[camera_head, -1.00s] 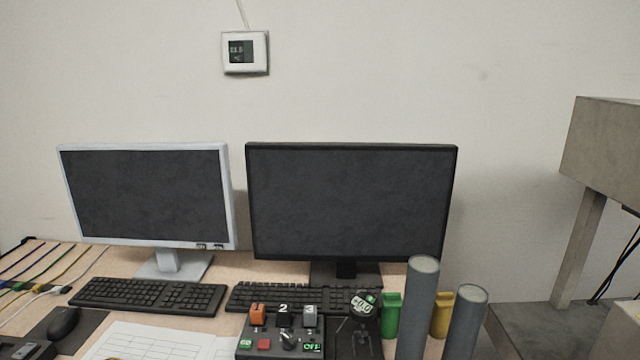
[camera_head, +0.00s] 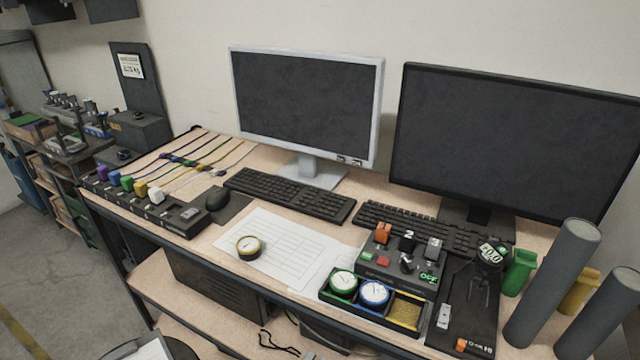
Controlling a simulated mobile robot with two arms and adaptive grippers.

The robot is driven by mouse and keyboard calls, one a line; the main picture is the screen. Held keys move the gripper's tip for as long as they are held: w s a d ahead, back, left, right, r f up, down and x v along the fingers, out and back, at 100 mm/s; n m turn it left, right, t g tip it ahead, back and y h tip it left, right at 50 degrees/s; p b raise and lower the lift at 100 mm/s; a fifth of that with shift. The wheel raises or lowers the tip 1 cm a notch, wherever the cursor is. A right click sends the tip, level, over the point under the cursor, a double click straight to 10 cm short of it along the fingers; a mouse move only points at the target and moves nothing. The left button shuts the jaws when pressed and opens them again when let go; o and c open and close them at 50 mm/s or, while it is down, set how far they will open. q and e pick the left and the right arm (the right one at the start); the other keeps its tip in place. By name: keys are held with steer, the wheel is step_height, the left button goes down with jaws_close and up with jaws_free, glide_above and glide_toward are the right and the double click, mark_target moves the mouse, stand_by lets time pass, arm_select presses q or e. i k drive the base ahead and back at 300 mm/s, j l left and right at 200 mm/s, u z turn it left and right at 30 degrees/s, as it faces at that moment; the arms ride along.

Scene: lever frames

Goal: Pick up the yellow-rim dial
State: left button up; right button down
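The yellow-rim dial (camera_head: 249,247) is a small round gauge with a white face. It lies on a white ruled sheet (camera_head: 285,243) near the front edge of the desk, left of a dial tray (camera_head: 425,325). The tray holds a green-rim dial (camera_head: 343,284) and a blue-rim dial (camera_head: 375,293) in its left and middle compartments. Its right compartment, with a yellow floor (camera_head: 405,312), holds no dial.
A control box (camera_head: 385,265) with switches stands behind the tray. Two grey cylinders (camera_head: 555,285) rise at the right. Keyboards (camera_head: 290,195), two monitors and a mouse (camera_head: 217,198) lie behind. A cable switch strip (camera_head: 160,215) runs along the left front edge.

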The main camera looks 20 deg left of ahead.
mark_target(248, 247)
steer(key=u, duration=1.2)
